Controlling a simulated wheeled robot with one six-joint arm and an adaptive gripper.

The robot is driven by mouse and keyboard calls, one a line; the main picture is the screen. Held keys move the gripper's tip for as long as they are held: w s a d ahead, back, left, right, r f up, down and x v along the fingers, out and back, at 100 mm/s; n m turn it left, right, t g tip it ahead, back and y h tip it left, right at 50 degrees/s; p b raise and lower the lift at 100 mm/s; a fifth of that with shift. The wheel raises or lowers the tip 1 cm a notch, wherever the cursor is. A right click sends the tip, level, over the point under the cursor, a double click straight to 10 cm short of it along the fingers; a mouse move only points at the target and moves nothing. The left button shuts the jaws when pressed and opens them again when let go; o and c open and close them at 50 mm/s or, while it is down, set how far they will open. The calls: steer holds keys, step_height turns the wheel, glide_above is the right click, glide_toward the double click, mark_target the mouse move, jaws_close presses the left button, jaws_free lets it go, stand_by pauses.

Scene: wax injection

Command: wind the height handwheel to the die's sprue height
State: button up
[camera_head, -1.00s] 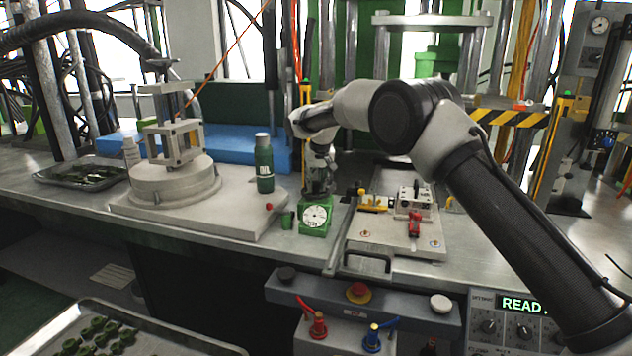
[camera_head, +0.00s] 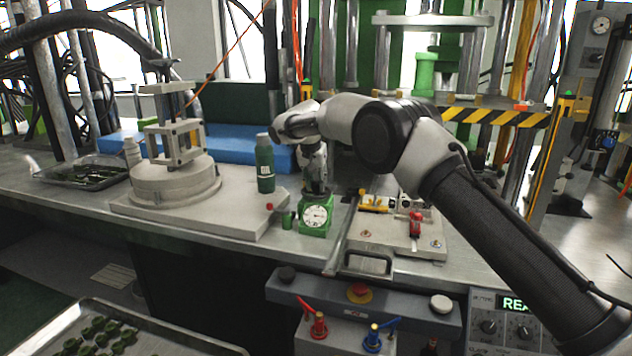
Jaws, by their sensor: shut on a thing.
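My gripper (camera_head: 317,190) points down on top of a small green box with a white dial (camera_head: 316,216) at the bench's front middle. It is shut on the height handwheel, which is mostly hidden by the fingers. The dial's figures are too small to read. To the right, a pale metal plate (camera_head: 385,252) carries a small block with a red clamp (camera_head: 416,224) and a yellow clamp (camera_head: 373,203); I cannot tell for certain whether this block is the die.
A green bottle (camera_head: 265,168) stands left of my gripper, near a round turntable (camera_head: 175,187) bearing a grey frame. A tray of green parts (camera_head: 165,335) is at lower left.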

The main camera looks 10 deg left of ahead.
stand_by(0.3)
steer(key=o, duration=1)
steer(key=v, duration=1.2)
